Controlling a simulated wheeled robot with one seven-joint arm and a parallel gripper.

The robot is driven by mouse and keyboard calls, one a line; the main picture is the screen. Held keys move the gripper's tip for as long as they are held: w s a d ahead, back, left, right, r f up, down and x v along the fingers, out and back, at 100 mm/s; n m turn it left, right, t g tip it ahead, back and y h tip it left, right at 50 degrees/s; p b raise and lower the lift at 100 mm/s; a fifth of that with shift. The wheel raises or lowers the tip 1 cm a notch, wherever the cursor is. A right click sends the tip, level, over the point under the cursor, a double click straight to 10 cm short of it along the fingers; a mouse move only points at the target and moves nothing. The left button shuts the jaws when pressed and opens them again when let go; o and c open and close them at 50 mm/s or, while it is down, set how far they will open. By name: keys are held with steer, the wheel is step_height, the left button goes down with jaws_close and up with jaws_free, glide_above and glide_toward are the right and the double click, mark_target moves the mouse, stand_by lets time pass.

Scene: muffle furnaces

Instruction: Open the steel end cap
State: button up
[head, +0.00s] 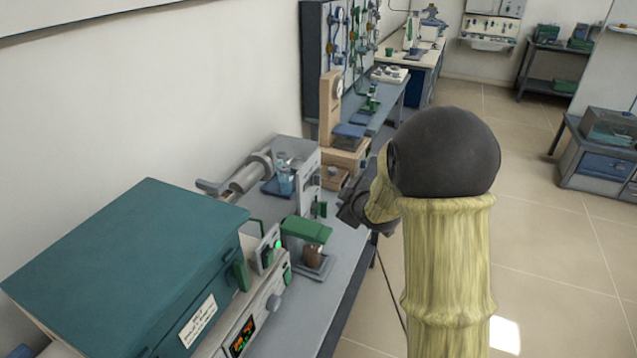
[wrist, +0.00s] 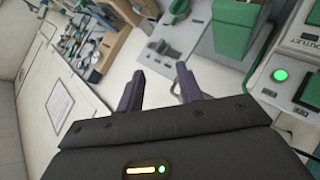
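A grey metal cylinder (head: 248,174) lies level by the wall at the back of the bench in the head view. A flat grey piece (head: 209,187) at its left end looks like the steel end cap; I cannot tell for certain. My gripper (head: 352,210) is over the bench's front edge, to the right of the cylinder and apart from it. In the wrist view my gripper (wrist: 160,84) has its two dark fingers spread, with nothing between them. I cannot make out the end cap in the wrist view.
A teal furnace box (head: 125,265) fills the near left of the bench. A green-topped device (head: 306,231) and a grey unit with a blue-filled beaker (head: 286,180) stand between. A wooden stand (head: 331,105) is farther back. Open floor (head: 540,240) lies right.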

steer(key=s+d+f+m+g+h, duration=0.1)
steer(key=s+m+g, duration=0.3)
steer(key=s, duration=1)
steer(key=s+d+f+m+g+h, duration=0.1)
steer(key=s+f+m+g, duration=0.2)
steer(key=s, duration=1.1)
steer(key=m+g, duration=0.2)
steer(key=m, duration=0.3)
steer(key=shift+s+d, duration=0.2)
steer(key=shift+s, duration=0.15)
steer(key=shift+w, duration=0.1)
